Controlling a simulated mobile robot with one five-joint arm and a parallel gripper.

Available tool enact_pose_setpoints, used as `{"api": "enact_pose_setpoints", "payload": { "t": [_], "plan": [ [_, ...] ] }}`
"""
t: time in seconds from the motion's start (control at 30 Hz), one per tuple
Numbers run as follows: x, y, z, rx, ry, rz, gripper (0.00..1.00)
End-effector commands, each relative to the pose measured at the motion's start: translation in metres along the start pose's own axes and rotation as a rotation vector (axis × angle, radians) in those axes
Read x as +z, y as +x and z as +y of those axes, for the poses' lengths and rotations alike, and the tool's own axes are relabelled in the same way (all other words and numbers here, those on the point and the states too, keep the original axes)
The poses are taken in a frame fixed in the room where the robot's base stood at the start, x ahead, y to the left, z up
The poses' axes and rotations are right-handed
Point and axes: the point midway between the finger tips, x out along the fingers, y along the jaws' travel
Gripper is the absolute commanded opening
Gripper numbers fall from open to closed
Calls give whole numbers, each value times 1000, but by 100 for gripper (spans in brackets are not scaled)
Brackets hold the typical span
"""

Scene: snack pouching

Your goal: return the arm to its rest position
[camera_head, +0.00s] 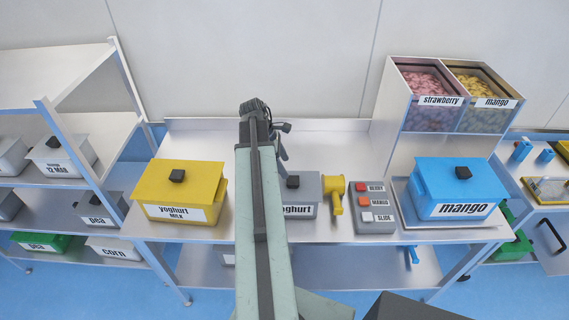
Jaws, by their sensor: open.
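My arm (260,230) reaches up and forward through the middle of the picture, over the work table. Its dark far end stands high in front of the back wall. My gripper (281,147) shows only in part at the right of this end, pointing down, mostly hidden by the arm link. It is open, and I see nothing held in it. It appears above the grey yoghurt box (303,187), which the arm partly covers; I cannot tell the height between them.
On the table (350,230) stand a yellow yoghurt milk box (181,185), a yellow-handled tool (336,190), a grey button panel (374,210) and a blue mango box (456,185). Strawberry (426,115) and mango (485,117) bins stand behind right. A shelf rack (75,140) stands left.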

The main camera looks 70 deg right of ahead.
Motion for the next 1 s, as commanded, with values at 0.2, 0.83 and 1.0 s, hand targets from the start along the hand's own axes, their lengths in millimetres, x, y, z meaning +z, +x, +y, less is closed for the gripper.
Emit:
{"api": "enact_pose_setpoints", "payload": {
  "t": [0.2, 0.83, 1.0],
  "plan": [
    [0, 0, 0, 0, 0, 0, 70],
    [-242, -88, -78, 109, 136, 186, 70],
    [-354, -130, -168, 96, 214, 303, 70]
  ]
}}
